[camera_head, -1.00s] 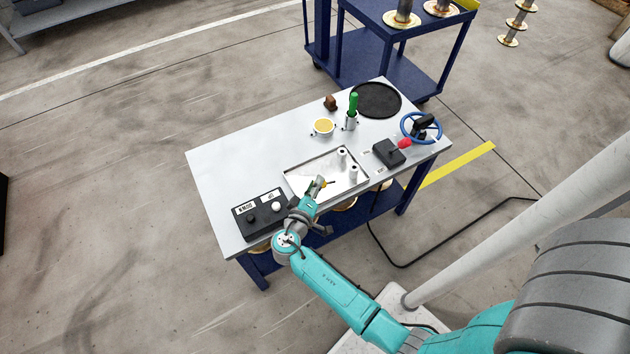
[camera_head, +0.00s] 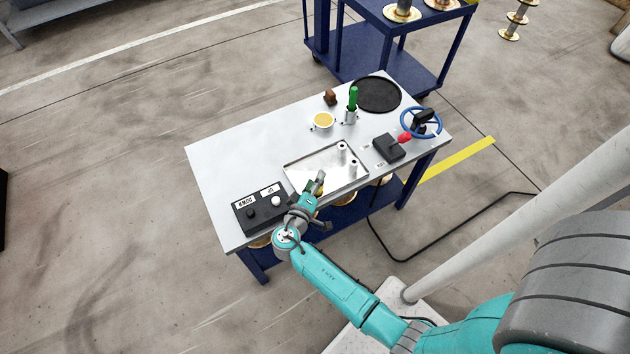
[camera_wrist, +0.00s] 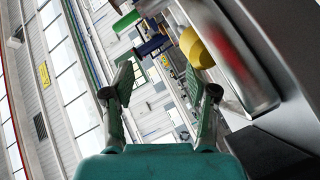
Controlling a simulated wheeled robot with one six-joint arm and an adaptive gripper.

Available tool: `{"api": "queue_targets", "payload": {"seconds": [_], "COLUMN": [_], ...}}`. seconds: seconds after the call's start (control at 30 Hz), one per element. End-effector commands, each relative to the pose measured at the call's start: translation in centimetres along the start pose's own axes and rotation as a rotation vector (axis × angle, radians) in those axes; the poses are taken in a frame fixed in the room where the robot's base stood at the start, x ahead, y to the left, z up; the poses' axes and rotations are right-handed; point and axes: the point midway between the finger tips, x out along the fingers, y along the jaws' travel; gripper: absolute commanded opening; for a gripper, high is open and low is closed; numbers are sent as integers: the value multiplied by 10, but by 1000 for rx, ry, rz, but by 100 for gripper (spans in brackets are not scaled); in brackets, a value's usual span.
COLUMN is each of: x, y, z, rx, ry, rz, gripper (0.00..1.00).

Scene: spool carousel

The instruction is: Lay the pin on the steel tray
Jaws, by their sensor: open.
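The steel tray (camera_head: 311,162) is a shallow, pale, rimmed tray at the table's front middle. Two upright grey cylinders (camera_head: 341,148) stand at its right side. My gripper (camera_head: 320,179) is at the tray's front left edge. In the wrist view my gripper (camera_wrist: 166,84) has its two fingers apart with nothing between them. A yellow piece (camera_wrist: 196,48), possibly part of the pin, is just beyond the right finger, beside a shiny metal surface. In the head view my gripper mostly hides it; I cannot tell whether it rests on the tray.
A black box with a red knob (camera_head: 388,148), a blue wheel (camera_head: 421,123), a green-handled tool (camera_head: 352,98), a yellow-topped cup (camera_head: 322,121) and a black round plate (camera_head: 377,95) surround the tray.

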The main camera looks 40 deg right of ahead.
Motion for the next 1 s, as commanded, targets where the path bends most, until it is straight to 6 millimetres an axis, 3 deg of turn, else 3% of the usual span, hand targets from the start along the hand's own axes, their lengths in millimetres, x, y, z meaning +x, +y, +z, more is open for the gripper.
{"api": "queue_targets", "payload": {"seconds": [0.17,0.7,1.0], "x": [-13,-99,-119], "y": [-1,-1,0], "z": [-1,-1,0], "rx": [0,0,0], "ry": [3,4,0], "rz": [-1,-2,0], "gripper": [58,58,58]}}
